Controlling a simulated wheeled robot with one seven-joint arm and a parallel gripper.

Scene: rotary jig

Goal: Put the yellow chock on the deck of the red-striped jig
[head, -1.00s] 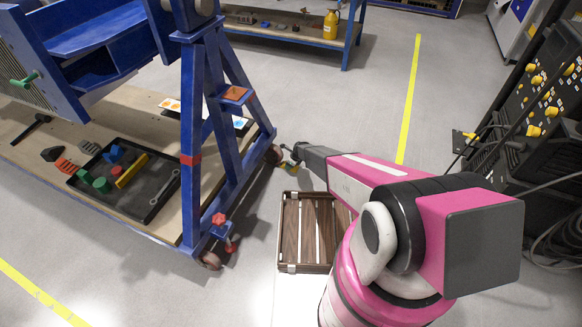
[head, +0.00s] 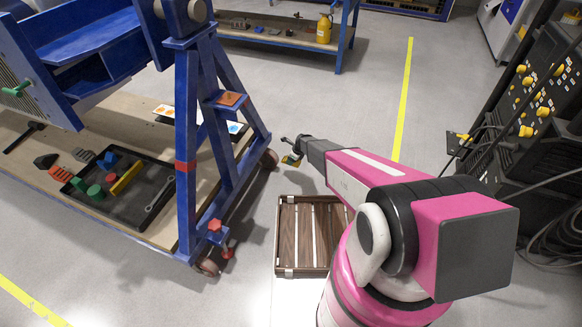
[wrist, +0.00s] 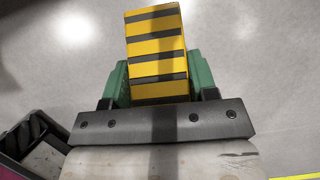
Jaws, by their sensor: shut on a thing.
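The yellow chock with dark stripes (wrist: 156,45) is held between the green fingers of my gripper (wrist: 159,80) in the wrist view. My gripper is shut on it, and only grey floor shows behind it. In the head view my gripper (head: 291,151) is small, in the air just right of the blue jig's near leg, and the chock (head: 292,160) is hard to make out there. The blue jig (head: 186,110) has a red band on its upright leg and fills the left side.
A black tray (head: 132,218) with colored blocks and a wrench lies on the jig's wooden base. A wooden slatted crate (head: 283,240) stands on the floor below my arm. A black control panel (head: 535,110) is at right. Open floor lies beyond my gripper.

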